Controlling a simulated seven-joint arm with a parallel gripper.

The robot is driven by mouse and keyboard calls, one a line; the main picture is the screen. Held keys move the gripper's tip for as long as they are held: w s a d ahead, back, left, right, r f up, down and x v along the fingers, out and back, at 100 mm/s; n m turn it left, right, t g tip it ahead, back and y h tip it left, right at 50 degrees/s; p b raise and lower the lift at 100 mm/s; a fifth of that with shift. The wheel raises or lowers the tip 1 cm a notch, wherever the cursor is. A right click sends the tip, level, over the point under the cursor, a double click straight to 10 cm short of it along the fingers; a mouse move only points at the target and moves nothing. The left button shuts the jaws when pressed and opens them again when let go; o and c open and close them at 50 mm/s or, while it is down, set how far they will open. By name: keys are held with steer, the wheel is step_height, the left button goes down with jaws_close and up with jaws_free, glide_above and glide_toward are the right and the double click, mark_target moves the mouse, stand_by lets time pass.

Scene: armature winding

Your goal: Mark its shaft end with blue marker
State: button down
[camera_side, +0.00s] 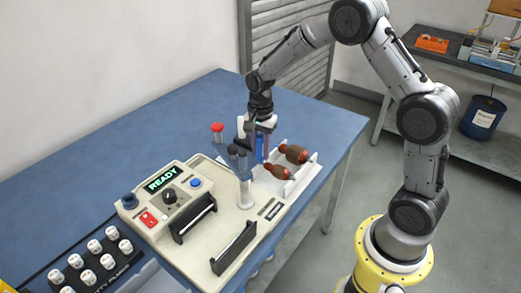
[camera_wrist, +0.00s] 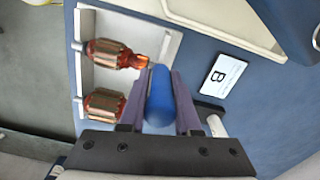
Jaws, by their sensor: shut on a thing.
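My gripper (camera_side: 262,150) points down beside the white tray, its purple-grey fingers shut on a blue marker (camera_wrist: 158,98). The marker also shows as a blue strip between the fingers in the side view. Two armatures with copper windings lie in the tray: one (camera_wrist: 110,53) at the top of the wrist view, one (camera_wrist: 101,103) below it, partly hidden by my gripper. They also show in the side view, a farther one (camera_side: 294,153) and a nearer one (camera_side: 277,171). The marker's far end appears close to the upper armature's copper-coloured end; I cannot tell whether they touch.
The white tray (camera_side: 313,166) stands near the blue table's right edge. A cream winding machine (camera_side: 165,182) with a lit "READY" display stands to its left. A card marked B (camera_wrist: 223,76) lies beside my gripper. A red-topped object (camera_side: 217,127) stands behind. The back-left table is clear.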

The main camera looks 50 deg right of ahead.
mark_target(260, 135)
stand_by(0.5)
steer(key=shift+r, duration=3)
